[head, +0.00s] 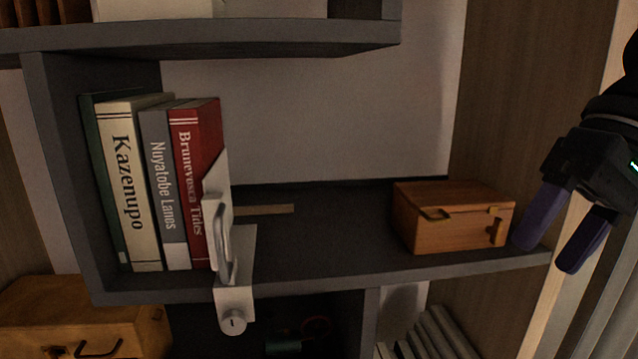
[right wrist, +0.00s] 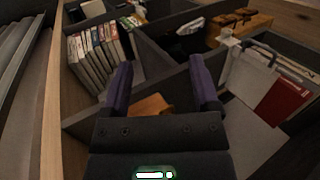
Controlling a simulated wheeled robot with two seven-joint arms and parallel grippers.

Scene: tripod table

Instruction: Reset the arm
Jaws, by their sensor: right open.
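My right gripper (head: 562,230) is at the right of the head view, in front of the right end of the shelf (head: 330,262). Its two purple fingers are apart with nothing between them. The right wrist view also shows the open fingers (right wrist: 160,88), with part of the wooden box (right wrist: 150,106) behind them. In the head view the wooden box (head: 450,222) sits on the shelf just left of the fingers, and a small gap seems to separate them. My left gripper is not in view.
Several upright books (head: 150,185) stand at the shelf's left, against a white metal bookend (head: 233,255). A thin wooden strip (head: 264,210) lies behind it. The middle of the shelf is clear. A second box (head: 80,315) and more books (head: 430,335) are below. A wooden side panel (head: 505,100) borders the right.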

